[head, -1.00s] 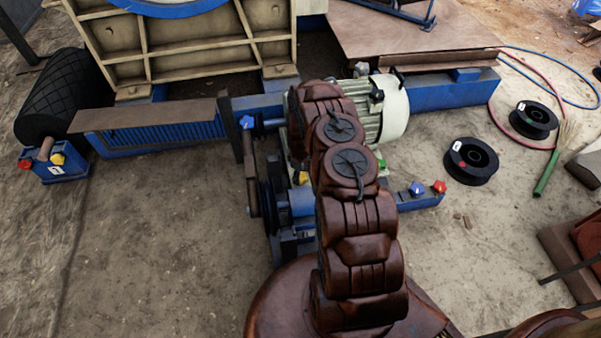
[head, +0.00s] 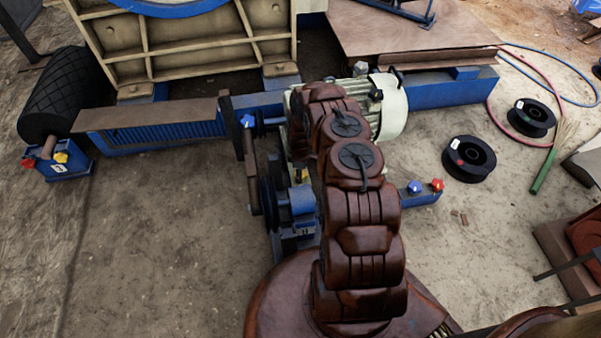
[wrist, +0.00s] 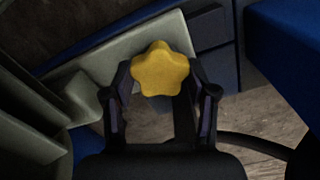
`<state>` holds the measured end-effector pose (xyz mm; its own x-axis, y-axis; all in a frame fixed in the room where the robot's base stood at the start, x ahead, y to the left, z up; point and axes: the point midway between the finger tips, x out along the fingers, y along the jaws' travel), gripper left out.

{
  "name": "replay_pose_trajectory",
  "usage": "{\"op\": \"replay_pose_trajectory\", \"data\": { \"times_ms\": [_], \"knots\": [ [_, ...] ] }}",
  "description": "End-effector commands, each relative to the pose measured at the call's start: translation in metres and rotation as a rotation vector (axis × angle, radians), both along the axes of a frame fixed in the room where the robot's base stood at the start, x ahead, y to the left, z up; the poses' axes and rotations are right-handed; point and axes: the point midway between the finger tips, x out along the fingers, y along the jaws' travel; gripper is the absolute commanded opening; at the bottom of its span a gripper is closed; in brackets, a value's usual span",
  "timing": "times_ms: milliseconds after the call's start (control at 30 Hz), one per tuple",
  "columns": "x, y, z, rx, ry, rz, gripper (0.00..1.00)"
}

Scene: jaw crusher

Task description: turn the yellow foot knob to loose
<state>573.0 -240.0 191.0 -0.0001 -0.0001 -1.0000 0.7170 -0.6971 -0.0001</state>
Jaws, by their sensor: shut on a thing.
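The yellow foot knob (wrist: 161,69) is star-shaped and sits between the fingertips of my gripper (wrist: 161,84) in the wrist view. The two dark fingers reach its left and right sides and are shut on it. A pale motor foot and casing lie beside and behind the knob. In the head view, a small yellow spot (head: 302,175) shows beside my arm near the blue frame; I cannot tell whether it is this knob. My gripper is hidden behind my arm there.
The cream motor (head: 392,105) stands behind my arm on the blue frame (head: 455,93). A blue knob (head: 414,187) and a red knob (head: 437,185) sit on a blue bar to the right. Black spools (head: 470,160) lie on open ground further right.

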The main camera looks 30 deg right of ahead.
Motion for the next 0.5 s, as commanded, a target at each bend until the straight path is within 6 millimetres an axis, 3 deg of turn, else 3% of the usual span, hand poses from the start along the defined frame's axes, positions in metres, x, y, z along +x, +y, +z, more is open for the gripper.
{"op": "replay_pose_trajectory", "data": {
  "times_ms": [67,100,300,500],
  "knots": [
    [0.0006,0.0002,0.0002,0.0,-0.001,0.0,0.23],
    [0.0008,0.0002,0.0002,0.0,-0.001,0.0,0.6],
    [0.0004,0.0,0.0001,-0.001,-0.001,0.0,0.81],
    [0.0001,-0.0001,0.0,0.0,0.0,-0.001,0.82]
  ]
}}
